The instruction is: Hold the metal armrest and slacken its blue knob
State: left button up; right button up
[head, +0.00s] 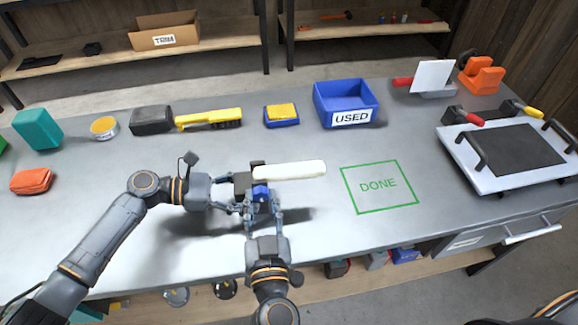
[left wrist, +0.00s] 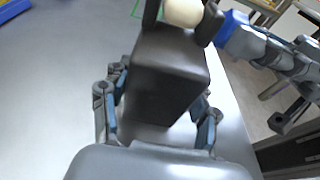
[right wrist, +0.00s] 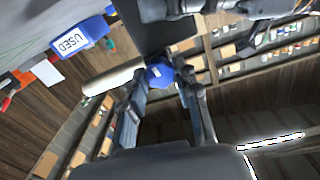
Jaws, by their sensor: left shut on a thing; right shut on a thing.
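The armrest is a dark upright block (left wrist: 170,75) with a long cream bar (head: 292,171) reaching right from its top. Its blue knob (head: 261,191) is on the side facing me, and also shows in the right wrist view (right wrist: 159,73). My left gripper (left wrist: 160,103) is shut on the dark block, one finger on each side. My right gripper (head: 263,214) comes from the front edge and is shut on the blue knob, its fingers on either side. The armrest's underside is hidden in the head view.
A green outlined square marked DONE (head: 379,187) is empty on the bench, right of the armrest. A blue USED bin (head: 327,100), a yellow brush (head: 208,119) and a yellow-topped blue block (head: 281,114) stand behind. A white tray with a dark pad (head: 515,150) is at the right.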

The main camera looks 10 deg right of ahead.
jog(key=shift+n, duration=0.7)
jog(key=shift+n, duration=1.1)
jog(key=shift+n, duration=1.2)
jog(key=o, duration=1)
jog(key=shift+o, duration=0.2)
jog(key=shift+m, duration=1.3)
